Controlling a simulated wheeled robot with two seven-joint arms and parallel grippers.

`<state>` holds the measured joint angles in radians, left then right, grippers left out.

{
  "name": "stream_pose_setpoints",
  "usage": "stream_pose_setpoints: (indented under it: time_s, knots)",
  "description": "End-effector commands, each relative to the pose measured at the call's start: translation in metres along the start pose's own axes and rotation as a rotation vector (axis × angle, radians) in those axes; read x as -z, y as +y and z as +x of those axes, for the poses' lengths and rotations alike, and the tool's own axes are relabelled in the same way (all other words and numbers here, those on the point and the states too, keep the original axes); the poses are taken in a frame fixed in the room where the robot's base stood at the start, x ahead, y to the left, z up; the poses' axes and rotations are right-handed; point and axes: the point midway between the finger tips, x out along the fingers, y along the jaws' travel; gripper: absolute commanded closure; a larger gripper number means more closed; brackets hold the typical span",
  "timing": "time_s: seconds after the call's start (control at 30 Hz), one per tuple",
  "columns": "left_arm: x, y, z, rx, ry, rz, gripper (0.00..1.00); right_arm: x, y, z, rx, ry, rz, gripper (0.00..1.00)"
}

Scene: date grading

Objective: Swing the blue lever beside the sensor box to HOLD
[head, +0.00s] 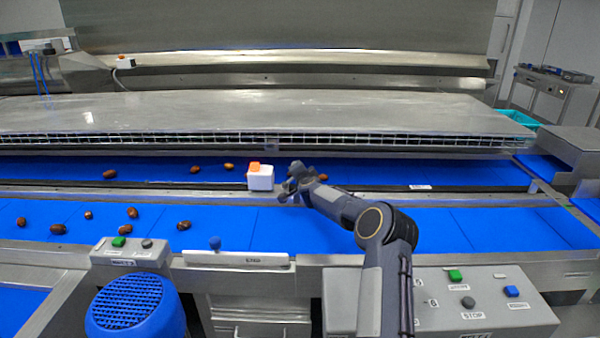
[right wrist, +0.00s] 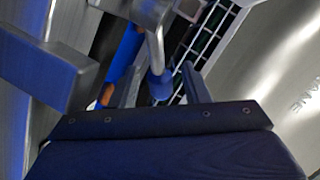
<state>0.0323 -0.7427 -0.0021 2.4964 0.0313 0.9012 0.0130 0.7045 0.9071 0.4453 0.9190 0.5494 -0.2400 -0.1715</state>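The white sensor box (head: 261,179) with an orange top stands on the rail between the two blue belts in the head view. My right gripper (head: 291,183) is just to its right. In the right wrist view a metal rod ends in a blue knob (right wrist: 160,86), which looks like the lever's tip. It shows between the two fingers of my right gripper (right wrist: 164,88), with gaps at both sides, so the gripper is open. In the head view the lever is hidden behind the gripper, and I cannot read a HOLD mark. My left gripper is not in view.
Several brown dates lie on the far belt (head: 400,174) and near belt (head: 330,232). Button boxes sit at front left (head: 130,255) and front right (head: 540,315). A steel cover (head: 250,112) lies behind the belts.

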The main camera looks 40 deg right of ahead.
Motion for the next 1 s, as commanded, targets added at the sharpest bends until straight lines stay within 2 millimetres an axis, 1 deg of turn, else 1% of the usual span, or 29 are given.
stream_pose_setpoints:
  time_s: [0.03,0.07,0.3,0.5,0.63,0.73,1.0]
  knots:
    - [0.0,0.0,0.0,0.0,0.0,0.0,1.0,0.0,0.0,0.0,0.0,0.0,0.0,0.64]
    - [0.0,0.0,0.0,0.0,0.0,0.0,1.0,0.0,0.0,0.0,0.0,0.0,0.0,0.68]
    - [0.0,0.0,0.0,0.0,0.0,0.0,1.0,0.0,0.0,0.0,0.0,0.0,0.0,1.0]
    - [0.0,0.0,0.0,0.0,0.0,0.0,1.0,0.0,0.0,0.0,-0.001,0.001,0.0,1.0]
    - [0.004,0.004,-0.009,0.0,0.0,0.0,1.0,0.0,-0.004,-0.004,-0.027,0.039,0.01,1.0]
    - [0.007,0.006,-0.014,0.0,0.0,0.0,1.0,0.001,-0.002,-0.007,-0.055,0.084,0.021,1.0]
    - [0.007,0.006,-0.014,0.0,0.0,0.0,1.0,0.002,0.003,-0.008,-0.07,0.114,0.03,1.0]
